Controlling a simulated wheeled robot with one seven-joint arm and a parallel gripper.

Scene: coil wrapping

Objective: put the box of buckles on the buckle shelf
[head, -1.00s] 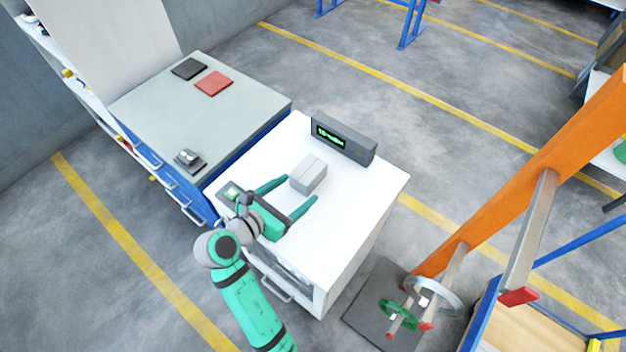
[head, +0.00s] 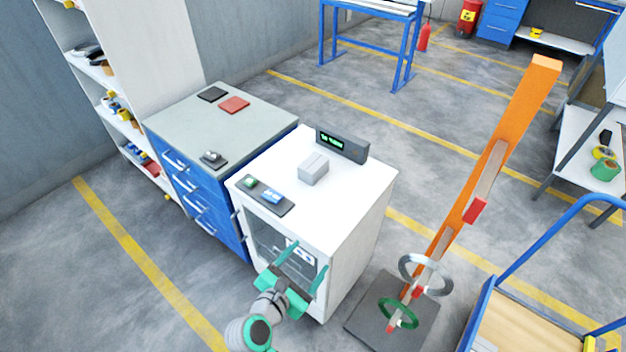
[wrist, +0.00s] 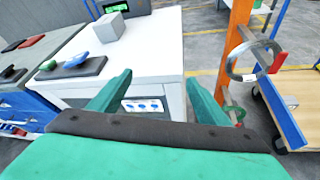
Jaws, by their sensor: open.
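A small grey box (head: 313,169) sits on the white cabinet top (head: 345,200), in front of the dark display unit. It also shows in the wrist view (wrist: 109,27). I cannot tell whether it holds buckles. My gripper (head: 305,258) is open and empty, in front of the cabinet's glazed front and below its top, apart from the box. In the wrist view my two green fingers (wrist: 157,92) are spread with nothing between them. A shelf unit (head: 112,100) with several small items stands at the left. I cannot tell which shelf is for buckles.
A dark tray (head: 265,196) with green and blue items lies on the cabinet's front edge. A display unit (head: 342,146) stands at its back. A blue drawer cabinet (head: 205,205) is to the left. An orange post (head: 480,175) with rings stands right. The floor at front left is clear.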

